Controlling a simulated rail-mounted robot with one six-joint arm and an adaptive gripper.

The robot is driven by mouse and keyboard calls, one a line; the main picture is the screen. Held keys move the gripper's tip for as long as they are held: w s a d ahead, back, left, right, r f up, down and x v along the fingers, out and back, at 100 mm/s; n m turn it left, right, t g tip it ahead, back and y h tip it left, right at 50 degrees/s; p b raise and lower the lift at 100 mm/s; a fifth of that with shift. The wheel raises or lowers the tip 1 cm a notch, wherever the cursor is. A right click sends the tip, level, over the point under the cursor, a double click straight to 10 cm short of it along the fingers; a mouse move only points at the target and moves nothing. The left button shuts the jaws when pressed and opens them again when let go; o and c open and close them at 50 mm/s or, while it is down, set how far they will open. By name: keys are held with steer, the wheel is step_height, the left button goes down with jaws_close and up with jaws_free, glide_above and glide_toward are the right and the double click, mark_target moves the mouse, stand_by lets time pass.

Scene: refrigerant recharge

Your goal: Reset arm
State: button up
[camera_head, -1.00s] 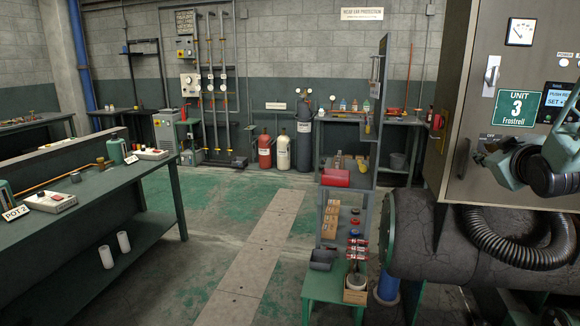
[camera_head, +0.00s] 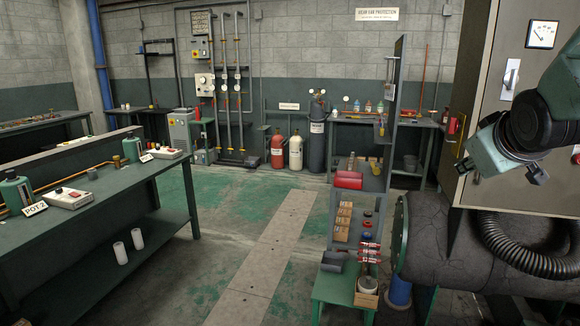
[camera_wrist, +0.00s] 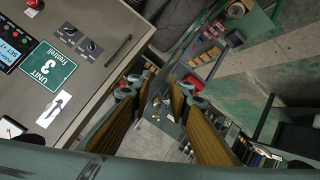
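My arm (camera_head: 525,125) is raised at the right of the head view, in front of the grey Unit 3 cabinet (camera_head: 490,110). In the wrist view my gripper (camera_wrist: 163,88) shows two fingers with brownish-yellow pads, standing apart with nothing between them. The cabinet's front also fills the left of the wrist view, with its green Unit 3 label (camera_wrist: 48,70) and black knobs (camera_wrist: 85,38). In the head view the arm hides part of the cabinet front, including that label.
A dark cylindrical tank (camera_head: 445,235) and a ribbed hose (camera_head: 520,250) lie below the cabinet. A green stand (camera_head: 335,290) with small parts is left of the tank. A workbench (camera_head: 90,200) stands at left. The floor between is clear.

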steer(key=s+a+f+m+g+y, duration=0.1)
steer(key=s+a+f+g, duration=0.1)
steer(key=s+a, duration=0.6)
steer(key=s+a+f+g+y, duration=0.1)
steer(key=s+a, duration=0.6)
steer(key=s, duration=1.1)
steer(key=s+a+f+m+g+y, duration=0.1)
steer(key=s+a+f+g, duration=0.3)
steer(key=s+a, duration=0.4)
steer(key=s+f, duration=0.1)
steer(key=s, duration=0.5)
steer(key=shift+a+f+m+y, duration=0.2)
steer(key=shift+a+m+y, duration=0.1)
steer(key=shift+s, duration=0.1)
